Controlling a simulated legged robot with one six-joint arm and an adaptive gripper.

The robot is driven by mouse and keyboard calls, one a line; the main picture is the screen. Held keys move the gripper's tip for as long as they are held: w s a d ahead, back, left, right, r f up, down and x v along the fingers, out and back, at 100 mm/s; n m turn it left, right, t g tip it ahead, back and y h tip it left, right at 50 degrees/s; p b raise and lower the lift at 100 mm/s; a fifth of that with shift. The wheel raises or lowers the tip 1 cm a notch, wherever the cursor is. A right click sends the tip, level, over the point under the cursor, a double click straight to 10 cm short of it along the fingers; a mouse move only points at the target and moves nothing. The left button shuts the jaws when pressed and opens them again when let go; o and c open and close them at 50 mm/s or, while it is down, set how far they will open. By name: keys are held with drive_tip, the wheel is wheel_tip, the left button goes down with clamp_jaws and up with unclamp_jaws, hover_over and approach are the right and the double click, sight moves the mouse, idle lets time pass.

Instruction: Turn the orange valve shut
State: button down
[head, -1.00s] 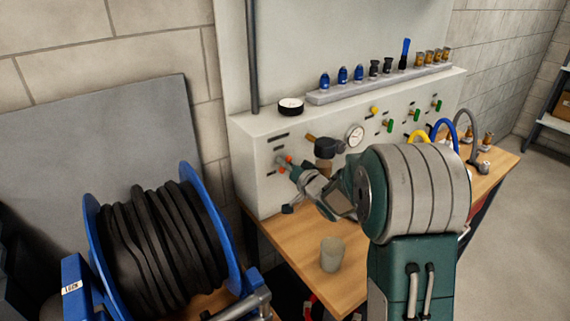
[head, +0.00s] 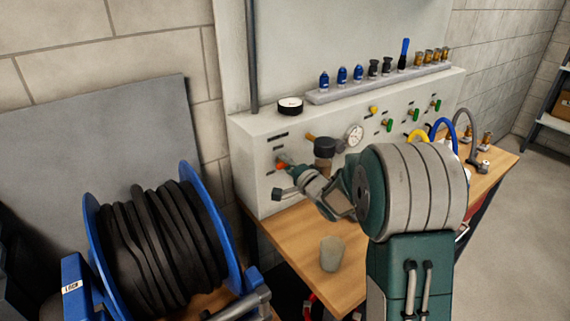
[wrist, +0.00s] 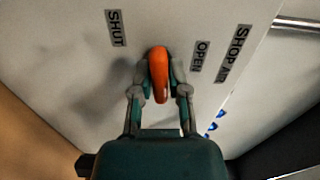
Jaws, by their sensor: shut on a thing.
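The orange valve handle (wrist: 160,72) is between my gripper's two fingers in the wrist view, pointing back toward the palm. It lies between the SHUT label (wrist: 115,28) on the left and the OPEN label (wrist: 200,57) on the right. My gripper (wrist: 160,88) is shut on the handle. In the head view only a bit of orange (head: 281,164) shows past my gripper (head: 287,168) at the left end of the panel front; the rest is hidden.
The pale panel (head: 252,140) carries a gauge (head: 354,135) and green valves (head: 388,125) to the right. A cup (head: 332,253) stands on the wooden bench (head: 290,240) below my arm. A hose reel (head: 160,245) stands left.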

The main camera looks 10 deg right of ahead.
drive_tip(key=shift+d+f+m, duration=0.15)
drive_tip(key=shift+f+m, duration=0.1)
drive_tip(key=shift+m, duration=0.35)
drive_tip(key=c, duration=0.7)
unclamp_jaws()
drive_tip(key=shift+o, duration=0.2)
drive_tip(key=shift+d, duration=0.1)
drive_tip(key=shift+r, duration=0.1)
drive_tip(key=shift+s, duration=0.1)
drive_tip(key=v, duration=1.1)
drive_tip(key=shift+s, duration=0.3)
drive_tip(key=shift+d, duration=0.1)
